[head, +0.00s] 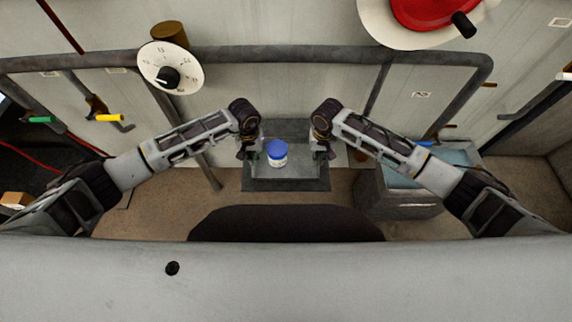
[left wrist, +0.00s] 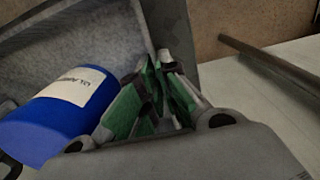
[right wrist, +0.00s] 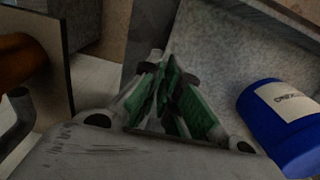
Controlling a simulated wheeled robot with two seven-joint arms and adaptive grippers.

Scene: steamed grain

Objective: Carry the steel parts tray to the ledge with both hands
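The grey steel parts tray (head: 300,171) is in the middle of the head view, with a blue-lidded jar (head: 277,153) standing in it. The jar also shows in the left wrist view (left wrist: 60,115) and the right wrist view (right wrist: 283,122). My left gripper (head: 250,153) is at the tray's left side, its green-padded fingers (left wrist: 158,92) closed on the tray wall. My right gripper (head: 319,153) is at the right side, its fingers (right wrist: 165,92) closed on the opposite wall. The wall between the pads is mostly hidden. I cannot clearly pick out the ledge.
A dark grey flat surface (head: 312,185) shows beneath the tray. A grey bin with a blue inside (head: 400,200) stands to the right. A pipe rail (head: 290,54) runs along the back wall, with a white dial (head: 170,66) at left and a red wheel (head: 425,10) at top right.

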